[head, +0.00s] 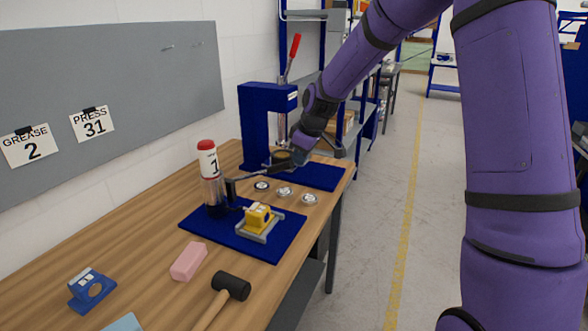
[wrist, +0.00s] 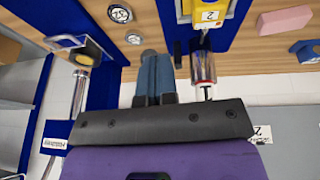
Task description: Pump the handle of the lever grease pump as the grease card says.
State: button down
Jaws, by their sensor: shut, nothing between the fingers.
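The grease card (head: 30,146) on the grey board reads "GREASE 2". The lever grease pump (head: 213,185) stands upright on a blue mat, with a red cap, a label reading "1" and a clear lower barrel. Its thin handle (head: 255,175) reaches right toward my gripper (head: 284,159). In the wrist view the pump's clear barrel (wrist: 204,68) is just right of my gripper (wrist: 152,60). My gripper is shut and empty, its fingertips close to the handle's end. Whether they touch it I cannot tell. A yellow block (head: 258,216) sits in a grey holder before the pump.
A blue press (head: 255,120) with a red-tipped lever (head: 295,45) stands behind. A card (head: 92,124) reads "PRESS 31". Several round discs (head: 285,191) lie between the mats. A pink block (head: 188,262), a mallet (head: 230,286) and a blue bracket (head: 92,289) lie in front.

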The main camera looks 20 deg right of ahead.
jog(key=shift+v, duration=0.9)
jog(key=shift+s, duration=0.1)
